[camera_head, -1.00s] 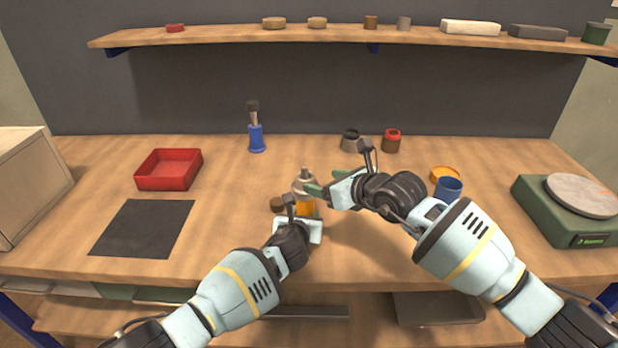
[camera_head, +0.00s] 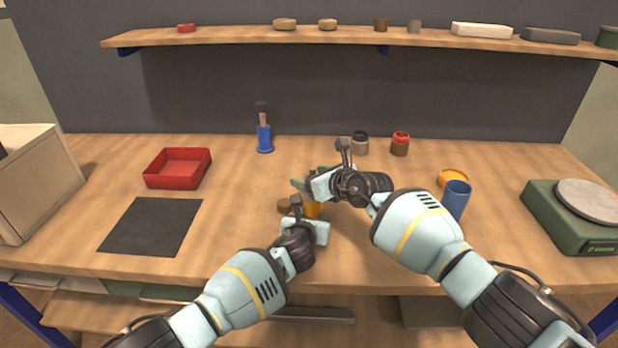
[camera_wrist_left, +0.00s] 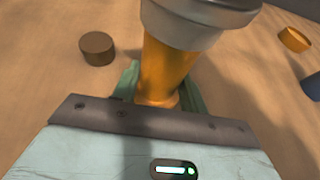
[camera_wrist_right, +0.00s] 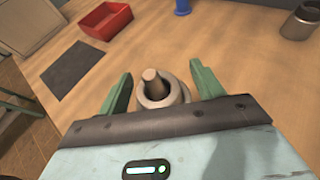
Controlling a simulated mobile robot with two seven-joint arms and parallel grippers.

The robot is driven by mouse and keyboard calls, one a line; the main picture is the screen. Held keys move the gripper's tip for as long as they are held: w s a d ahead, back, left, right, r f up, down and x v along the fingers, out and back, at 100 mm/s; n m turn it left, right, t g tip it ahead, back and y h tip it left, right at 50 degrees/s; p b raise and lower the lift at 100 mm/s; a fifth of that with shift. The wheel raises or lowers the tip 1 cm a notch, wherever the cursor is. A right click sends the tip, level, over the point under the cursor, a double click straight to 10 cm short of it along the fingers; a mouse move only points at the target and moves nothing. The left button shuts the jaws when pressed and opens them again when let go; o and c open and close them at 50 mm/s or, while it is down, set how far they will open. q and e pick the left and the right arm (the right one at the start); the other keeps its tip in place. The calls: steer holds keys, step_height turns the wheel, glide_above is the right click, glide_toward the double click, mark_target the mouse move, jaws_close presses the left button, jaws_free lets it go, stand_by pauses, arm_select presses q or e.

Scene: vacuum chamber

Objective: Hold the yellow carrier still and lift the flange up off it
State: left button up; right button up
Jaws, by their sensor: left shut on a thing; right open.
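The yellow carrier (camera_wrist_left: 166,68) stands upright on the table, and my left gripper (camera_wrist_left: 158,92) is shut on it low down. The grey flange (camera_wrist_left: 195,25) sits on top of the carrier. In the right wrist view the flange (camera_wrist_right: 162,92) shows as a pale ring with a brownish stub in its middle. My right gripper (camera_wrist_right: 158,88) is open, with its green fingers on either side of the flange and gaps visible. In the head view the carrier (camera_head: 312,210) is partly hidden, and the right gripper (camera_head: 309,184) covers the flange. The left gripper (camera_head: 306,212) is below it.
A brown disc (camera_wrist_left: 97,48) lies just left of the carrier. A blue cup (camera_head: 456,198) and an orange ring (camera_head: 453,178) stand to the right, near my right arm. A red tray (camera_head: 178,168) and dark mat (camera_head: 152,226) are on the left.

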mark_target(309, 174)
arm_select(q)
steer(key=shift+f, duration=0.1)
arm_select(e)
steer(key=shift+w+a+f, duration=0.3)
steer(key=shift+a+f, duration=0.05)
steer(key=shift+a, duration=0.05)
steer(key=shift+c, duration=0.2)
steer(key=c, duration=1.1)
steer(key=shift+r, duration=4.1)
arm_select(q)
steer(key=o, duration=1)
steer(key=shift+v, duration=6)
